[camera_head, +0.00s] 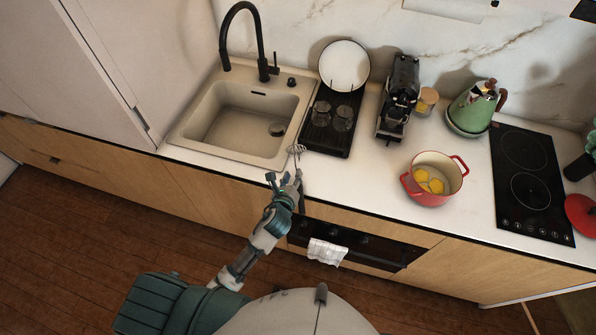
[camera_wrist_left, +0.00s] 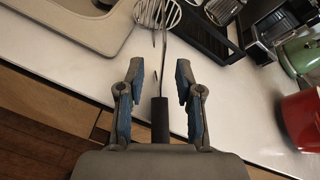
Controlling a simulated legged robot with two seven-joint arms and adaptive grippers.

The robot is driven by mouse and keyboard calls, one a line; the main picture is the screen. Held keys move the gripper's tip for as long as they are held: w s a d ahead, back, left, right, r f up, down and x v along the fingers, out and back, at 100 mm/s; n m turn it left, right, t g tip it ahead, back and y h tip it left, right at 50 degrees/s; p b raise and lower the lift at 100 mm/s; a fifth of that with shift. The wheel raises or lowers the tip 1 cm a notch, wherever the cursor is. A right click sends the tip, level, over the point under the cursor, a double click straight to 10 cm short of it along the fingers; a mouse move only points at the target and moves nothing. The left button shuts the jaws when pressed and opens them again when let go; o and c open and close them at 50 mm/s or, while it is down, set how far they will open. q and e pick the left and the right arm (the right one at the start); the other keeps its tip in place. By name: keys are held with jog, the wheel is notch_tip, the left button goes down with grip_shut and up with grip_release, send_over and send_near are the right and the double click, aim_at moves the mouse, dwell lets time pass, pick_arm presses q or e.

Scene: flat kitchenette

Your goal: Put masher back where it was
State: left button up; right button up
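The masher (camera_head: 296,150), with a looped wire head, is at the counter's front edge between the sink and the black drying tray. In the left wrist view its wire head (camera_wrist_left: 158,14) is at the top and its black handle (camera_wrist_left: 160,120) points back toward my palm. My left gripper (camera_head: 285,180) is at the handle end. In the wrist view the fingers of the left gripper (camera_wrist_left: 158,80) stand apart on both sides of the handle, with a visible gap on each side. Whether the masher rests on the counter is unclear. My right gripper is out of view.
The sink (camera_head: 235,120) is left. The drying tray (camera_head: 318,140) holds two glasses and a white plate (camera_head: 344,65). A coffee machine (camera_head: 398,95), a red pot (camera_head: 447,183) with yellow pieces, a green kettle (camera_head: 472,105) and a black hob (camera_head: 530,185) are right.

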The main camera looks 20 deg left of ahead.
pick_arm(q)
jog(key=shift+w+a+f, duration=0.1)
jog(key=shift+w+f, duration=0.15)
jog(key=shift+w, duration=0.4)
jog(key=x, duration=0.4)
jog(key=shift+w+d+f, duration=0.25)
jog(key=shift+s+a, duration=0.1)
grip_shut()
